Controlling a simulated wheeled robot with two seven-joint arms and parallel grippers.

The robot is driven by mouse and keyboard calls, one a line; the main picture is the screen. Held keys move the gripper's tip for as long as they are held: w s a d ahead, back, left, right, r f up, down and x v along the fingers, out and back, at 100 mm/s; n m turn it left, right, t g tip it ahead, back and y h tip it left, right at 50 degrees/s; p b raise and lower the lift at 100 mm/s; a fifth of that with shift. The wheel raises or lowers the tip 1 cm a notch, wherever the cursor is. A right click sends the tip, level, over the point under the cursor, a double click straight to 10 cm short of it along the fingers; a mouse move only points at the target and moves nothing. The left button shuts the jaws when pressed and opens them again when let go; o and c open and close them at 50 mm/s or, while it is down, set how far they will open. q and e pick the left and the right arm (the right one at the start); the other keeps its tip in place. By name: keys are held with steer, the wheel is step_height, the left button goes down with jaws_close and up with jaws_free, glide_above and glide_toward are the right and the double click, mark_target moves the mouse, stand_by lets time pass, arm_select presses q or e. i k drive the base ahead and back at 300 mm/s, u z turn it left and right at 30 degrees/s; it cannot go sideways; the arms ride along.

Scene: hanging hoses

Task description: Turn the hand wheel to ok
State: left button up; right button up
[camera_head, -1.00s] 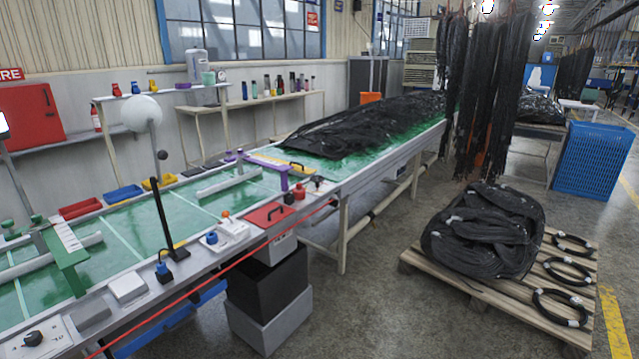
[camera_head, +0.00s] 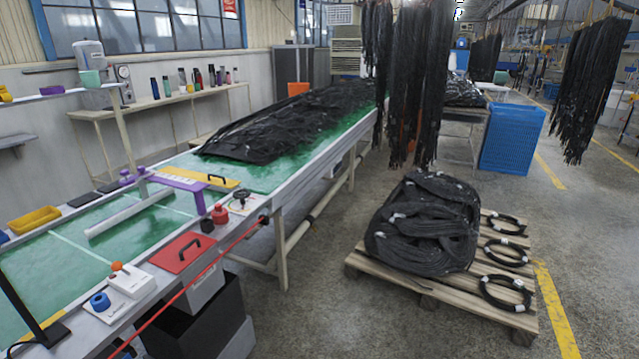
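No part that I can surely call the hand wheel shows. A small black knob (camera_head: 241,196) stands on a pale plate at the right edge of the green-topped bench (camera_head: 150,222). It is too small to read any mark or an "ok" beside it. A blue round knob (camera_head: 100,301) sits on the bench's near edge, beside a white box with an orange button (camera_head: 130,281). Neither of my grippers is in view.
A red plate with a black handle (camera_head: 182,251) and a red button (camera_head: 220,213) sit on the bench edge. A red cord (camera_head: 205,272) runs along it. A pallet (camera_head: 463,302) with black hoses stands right. Grey floor (camera_head: 330,325) between is clear.

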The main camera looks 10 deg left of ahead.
mark_target(242, 196)
steer(key=z, duration=0.5)
steer(key=i, duration=1.15)
steer(key=u, duration=0.35)
steer(key=i, duration=1.45)
steer(key=u, duration=0.8)
